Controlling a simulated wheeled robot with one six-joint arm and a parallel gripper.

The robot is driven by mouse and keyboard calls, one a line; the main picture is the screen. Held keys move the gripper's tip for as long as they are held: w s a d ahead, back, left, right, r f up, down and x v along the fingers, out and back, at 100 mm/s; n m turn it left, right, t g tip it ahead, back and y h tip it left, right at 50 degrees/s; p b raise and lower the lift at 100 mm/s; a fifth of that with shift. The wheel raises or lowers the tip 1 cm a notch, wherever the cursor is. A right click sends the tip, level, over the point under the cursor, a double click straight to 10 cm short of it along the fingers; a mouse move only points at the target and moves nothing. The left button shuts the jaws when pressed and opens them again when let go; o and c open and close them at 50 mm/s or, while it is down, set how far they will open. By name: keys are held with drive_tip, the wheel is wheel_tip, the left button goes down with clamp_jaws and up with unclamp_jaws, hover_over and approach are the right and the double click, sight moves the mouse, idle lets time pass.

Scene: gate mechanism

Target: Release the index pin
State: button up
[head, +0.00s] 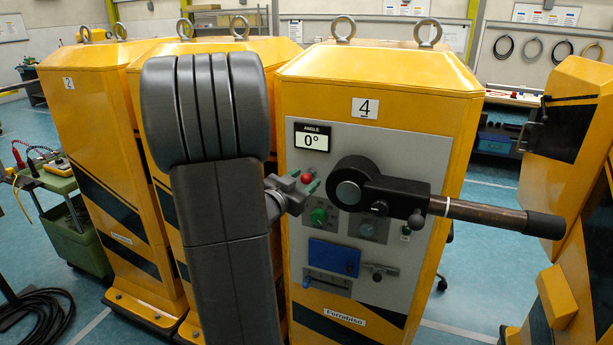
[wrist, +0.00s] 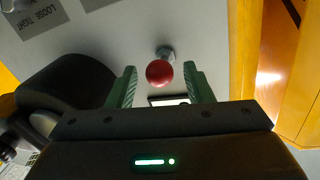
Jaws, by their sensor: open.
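The index pin shows as a red ball knob (head: 307,177) on a short metal stem, on the grey panel of the cabinet numbered 4, just below the angle display. In the wrist view the red knob (wrist: 160,73) appears between the two green fingers of my gripper (wrist: 160,82), with a visible gap on each side. My gripper is open, and in the head view its green fingers flank the knob. The angle display (head: 312,141) reads 0°. The black crank hub (head: 348,190) and its long brown lever (head: 487,213) lie to the right of the knob.
A green knob (head: 319,215), a grey dial (head: 367,229) and a blue cover (head: 334,257) sit lower on the panel. The lever sticks out past the cabinet's right side. In the wrist view the dark crank part (wrist: 75,80) is close beside the left finger.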

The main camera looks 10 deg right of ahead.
drive_tip(key=shift+x, duration=0.8)
clamp_jaws()
drive_tip(key=shift+s+d+v, duration=0.1)
drive_tip(key=shift+v, duration=0.6)
drive_tip(key=shift+s+d+v, duration=0.1)
drive_tip(key=shift+s+v, duration=0.05)
drive_tip(key=shift+v, duration=0.55)
unclamp_jaws()
drive_tip(key=b+v, duration=0.2)
drive_tip(key=v, duration=1.2)
